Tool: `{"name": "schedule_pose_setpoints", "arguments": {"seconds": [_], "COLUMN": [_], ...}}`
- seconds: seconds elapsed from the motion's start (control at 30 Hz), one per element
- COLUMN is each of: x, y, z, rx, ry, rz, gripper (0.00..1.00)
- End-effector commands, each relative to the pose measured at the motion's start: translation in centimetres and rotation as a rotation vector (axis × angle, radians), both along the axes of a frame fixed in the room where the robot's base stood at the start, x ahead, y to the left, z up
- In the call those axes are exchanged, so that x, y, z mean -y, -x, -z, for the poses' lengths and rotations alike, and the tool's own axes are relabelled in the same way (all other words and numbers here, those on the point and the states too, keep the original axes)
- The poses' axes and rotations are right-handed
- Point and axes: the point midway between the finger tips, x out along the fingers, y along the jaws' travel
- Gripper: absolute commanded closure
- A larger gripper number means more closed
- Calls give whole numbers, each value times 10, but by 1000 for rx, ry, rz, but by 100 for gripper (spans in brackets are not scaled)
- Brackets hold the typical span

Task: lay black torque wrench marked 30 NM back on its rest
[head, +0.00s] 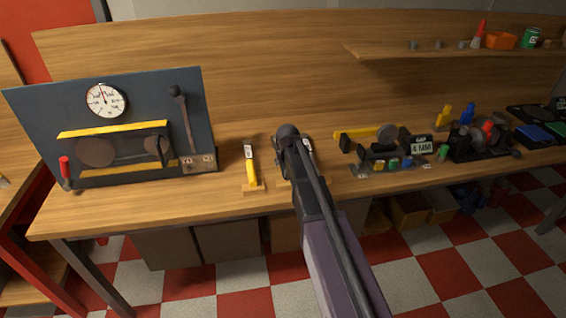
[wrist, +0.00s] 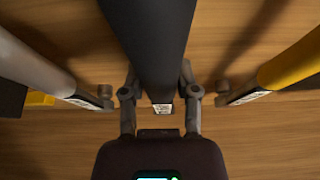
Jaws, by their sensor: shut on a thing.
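In the wrist view my gripper (wrist: 160,95) is shut on a thick black handle, the black torque wrench (wrist: 148,35). The handle runs up out of the picture. A small pale tag (wrist: 162,108) sits at its near end, its print too small to read. In the head view my arm covers the black wrench and the gripper's fingers. A yellow-handled wrench (head: 251,168) lies to the left on a wooden rest (head: 254,187). The wrist view shows a grey handle (wrist: 35,65) to the left and the yellow handle (wrist: 295,65) to the right. The black wrench's own rest cannot be made out.
A dark panel with a dial gauge (head: 105,100) stands at the left of the bench (head: 130,208). A yellow-and-black fixture (head: 365,133) and a "4 MM" sign (head: 422,145) stand to the right. A shelf (head: 460,54) hangs above. Bare wood shows left of the yellow wrench.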

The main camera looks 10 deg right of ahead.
Motion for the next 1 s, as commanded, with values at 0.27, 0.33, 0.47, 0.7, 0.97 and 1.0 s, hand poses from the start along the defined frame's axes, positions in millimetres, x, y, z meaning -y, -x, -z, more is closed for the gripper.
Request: {"name": "schedule_pose_setpoints", "arguments": {"seconds": [0.27,0.33,0.47,0.7,0.97,1.0], "x": [0,0,-1,-1,-1,-1], "y": [0,0,0,0,0,0], "z": [6,7,8,7,7,7], "rx": [1,1,1,1,0,0], "ry": [0,0,0,0,0,0], "rz": [0,0,-1,-1,-1,-1], "gripper": [100,100,100,100,20,20]}}
